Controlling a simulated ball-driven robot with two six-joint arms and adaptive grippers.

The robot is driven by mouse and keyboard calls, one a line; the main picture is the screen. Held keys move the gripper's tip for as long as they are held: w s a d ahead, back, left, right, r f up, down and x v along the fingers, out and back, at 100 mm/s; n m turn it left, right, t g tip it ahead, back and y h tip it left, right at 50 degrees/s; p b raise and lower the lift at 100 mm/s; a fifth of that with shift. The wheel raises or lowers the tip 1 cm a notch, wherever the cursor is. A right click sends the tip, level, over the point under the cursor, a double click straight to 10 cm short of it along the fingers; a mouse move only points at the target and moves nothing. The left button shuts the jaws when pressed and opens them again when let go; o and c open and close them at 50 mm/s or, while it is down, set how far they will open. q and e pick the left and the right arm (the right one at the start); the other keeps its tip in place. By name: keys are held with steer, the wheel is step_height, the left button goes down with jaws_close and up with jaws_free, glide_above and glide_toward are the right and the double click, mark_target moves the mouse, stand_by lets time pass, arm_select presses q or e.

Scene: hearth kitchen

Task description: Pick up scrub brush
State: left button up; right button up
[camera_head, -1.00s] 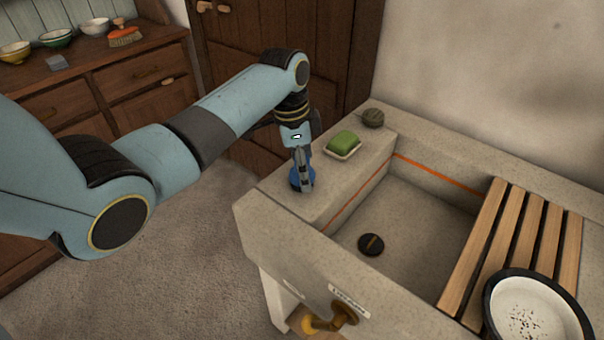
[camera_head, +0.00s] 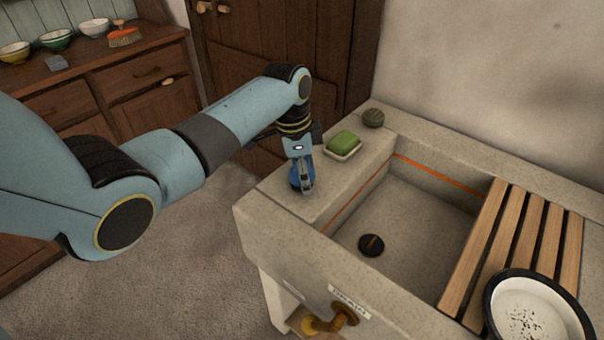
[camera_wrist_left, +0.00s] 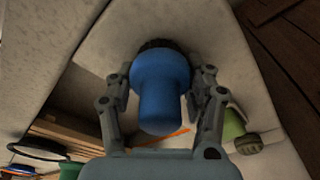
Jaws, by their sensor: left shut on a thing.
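The scrub brush (camera_wrist_left: 160,82) has a blue knob-like handle, and a dark bristle edge shows at its far end in the left wrist view. In the head view only bits of the blue brush (camera_head: 294,179) show around the fingers, on the stone ledge at the sink's left end. My left gripper (camera_head: 305,182) points down over it. In the left wrist view the two fingers of my left gripper (camera_wrist_left: 162,88) are on either side of the blue handle, shut on it. The brush appears to rest on the ledge. My right gripper is out of view.
A green soap on a white dish (camera_head: 342,152) sits close to the right of the gripper. A round dark object (camera_head: 373,118) lies behind it. The sink basin holds a black plug (camera_head: 371,245). A slatted wooden rack (camera_head: 500,250) and a white basin (camera_head: 538,305) are at right.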

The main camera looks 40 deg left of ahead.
mark_target(305, 158)
arm_select(q)
steer(key=shift+r, duration=0.1)
steer(key=shift+r, duration=0.6)
step_height(305, 158, up, 3)
steer(key=shift+w, duration=0.1)
steer(key=w+d+r+b, duration=0.1)
steer(key=w+d+r, duration=0.5)
steer(key=d, duration=0.4)
steer(key=shift+r+b, duration=0.3)
steer(key=shift+r, duration=0.05)
steer(key=shift+s, duration=0.1)
